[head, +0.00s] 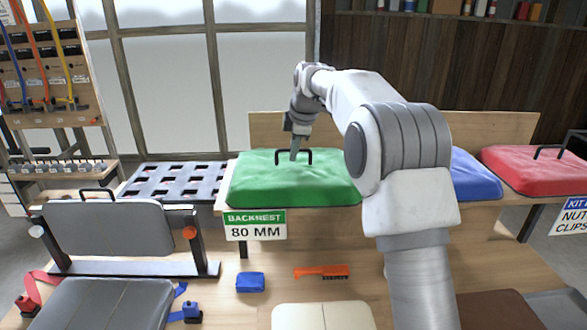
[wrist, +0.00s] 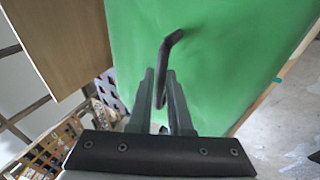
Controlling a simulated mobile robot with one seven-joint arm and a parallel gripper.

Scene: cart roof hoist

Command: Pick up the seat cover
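A green cushion (head: 262,185) with a black handle (head: 309,157) lies on the wooden bench, above a sign reading "BACKREST 80 MM". No cushion in view is labelled as the seat cover. My gripper (head: 294,153) is at this handle, pointing down. In the wrist view my gripper (wrist: 162,75) has one finger on each side of the dark handle (wrist: 171,41), with gaps still showing, so it looks open around it. The green cushion (wrist: 215,50) fills much of that view. My arm hides part of the cushion's right side in the head view.
Blue (head: 472,175) and red (head: 535,168) cushions lie to the right on the bench. A grey padded backrest (head: 105,227) stands in a frame at left. A blue pouch (head: 250,282) and an orange tool (head: 322,271) lie on the front surface. A slotted dark tray (head: 175,182) is left of the green cushion.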

